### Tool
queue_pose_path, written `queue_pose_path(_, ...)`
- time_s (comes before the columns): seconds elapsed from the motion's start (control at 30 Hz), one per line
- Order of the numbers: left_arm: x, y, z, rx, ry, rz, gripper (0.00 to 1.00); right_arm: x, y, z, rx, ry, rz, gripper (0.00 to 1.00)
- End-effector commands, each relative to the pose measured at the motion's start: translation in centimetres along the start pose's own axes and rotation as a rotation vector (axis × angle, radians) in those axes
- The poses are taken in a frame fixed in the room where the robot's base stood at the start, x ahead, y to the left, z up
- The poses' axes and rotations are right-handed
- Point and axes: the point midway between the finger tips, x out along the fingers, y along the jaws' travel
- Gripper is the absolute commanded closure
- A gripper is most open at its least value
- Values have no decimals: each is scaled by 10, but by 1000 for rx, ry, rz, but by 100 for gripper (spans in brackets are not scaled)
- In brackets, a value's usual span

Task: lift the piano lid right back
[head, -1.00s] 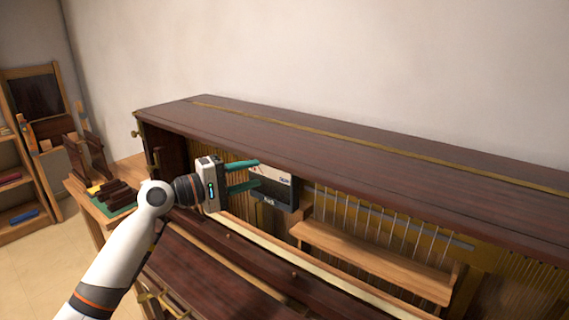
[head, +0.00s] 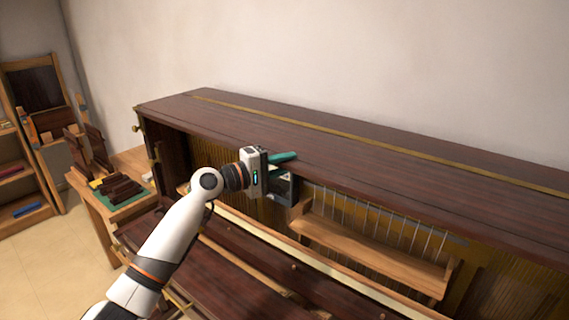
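The piano lid (head: 400,172) is a long dark reddish-brown wooden top with a brass strip along it. It lies flat and closed over the piano. My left gripper (head: 285,165) is at the lid's front edge, left of the middle. Its upper teal finger lies over the lid's top near the edge. The lower finger is mostly hidden, at or below the edge, so I cannot tell whether the fingers grip the lid. My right gripper is not in view.
A black box (head: 284,190) sits just under the lid's edge, behind my gripper. A wooden shelf (head: 370,257) stands in the open piano front. A side table (head: 100,208) with dark blocks is at left. A bare wall (head: 330,60) rises behind the lid.

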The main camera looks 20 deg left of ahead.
Motion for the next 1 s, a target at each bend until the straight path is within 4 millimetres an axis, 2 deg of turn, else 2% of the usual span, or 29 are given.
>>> queue_pose_path(0.03, 0, 0, 0, 0, 0, 0, 85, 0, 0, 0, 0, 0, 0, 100)
queue_pose_path(0.13, 0, 0, 0, 0, 0, 0, 100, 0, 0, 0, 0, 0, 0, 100)
queue_pose_path(0.37, 0, 0, 0, 0, 0, 0, 100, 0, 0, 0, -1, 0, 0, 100)
queue_pose_path(0.77, -1, -15, 0, 1, 0, -6, 100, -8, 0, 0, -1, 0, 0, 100)
queue_pose_path(1.0, -1, -37, 1, 5, -3, -17, 100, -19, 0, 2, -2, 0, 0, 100)
